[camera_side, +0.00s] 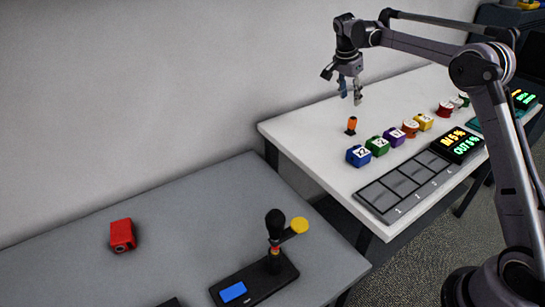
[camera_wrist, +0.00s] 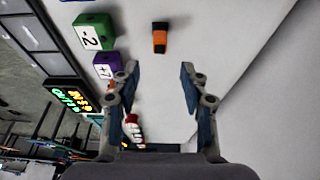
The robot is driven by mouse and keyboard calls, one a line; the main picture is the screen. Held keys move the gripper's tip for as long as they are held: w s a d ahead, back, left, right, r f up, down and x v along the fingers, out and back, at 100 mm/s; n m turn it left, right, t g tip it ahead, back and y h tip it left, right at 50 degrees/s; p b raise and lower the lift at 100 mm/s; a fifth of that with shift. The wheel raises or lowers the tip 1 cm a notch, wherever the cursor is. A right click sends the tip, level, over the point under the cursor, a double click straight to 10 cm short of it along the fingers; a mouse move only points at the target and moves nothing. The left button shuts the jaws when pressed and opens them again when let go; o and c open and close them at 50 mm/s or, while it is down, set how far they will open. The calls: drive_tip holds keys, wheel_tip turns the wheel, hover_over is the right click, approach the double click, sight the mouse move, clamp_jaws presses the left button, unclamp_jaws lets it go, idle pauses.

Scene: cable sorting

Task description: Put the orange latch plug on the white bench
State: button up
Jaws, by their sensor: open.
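The orange latch plug (camera_side: 351,125) has an orange body and a dark end. It stands on the white bench (camera_side: 300,125), near the bench's back left part. It also shows in the wrist view (camera_wrist: 160,37), beyond my fingertips near the top. My gripper (camera_side: 350,96) hangs above the white bench, over and behind the plug, with its fingers pointing down. In the wrist view the gripper (camera_wrist: 157,76) is open, with nothing between its fingers. The plug is apart from the fingers.
A row of several numbered coloured blocks (camera_side: 377,146) stands right of the plug. A tray with dark compartments (camera_side: 402,186) and a lit display (camera_side: 457,145) are in front. A grey table (camera_side: 190,225) at left holds a red block (camera_side: 122,235) and a black device (camera_side: 255,280).

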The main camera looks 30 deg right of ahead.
drive_tip(key=s+a+r+n+t+y, duration=0.1)
drive_tip(key=s+a+r+n+t, duration=0.1)
drive_tip(key=s+a+r+n, duration=0.3)
drive_tip(key=s+a+r+n+t, duration=0.2)
drive_tip(key=s+a+n, duration=0.1)
drive_tip(key=s+a, duration=0.4)
drive_tip(key=s+a+f+n+t+y, duration=0.1)
drive_tip(key=s+a+f+n, duration=0.2)
drive_tip(key=s, duration=0.5)
drive_tip(key=s+a+f+n+t+y, duration=0.1)
drive_tip(key=s+a+f+n+t, duration=0.1)
drive_tip(key=s+a+f+n, duration=0.2)
drive_tip(key=s+a+n, duration=0.2)
drive_tip(key=s+n, duration=0.1)
drive_tip(key=s, duration=0.1)
drive_tip(key=shift+s+f, duration=0.2)
drive_tip(key=shift+s, duration=0.2)
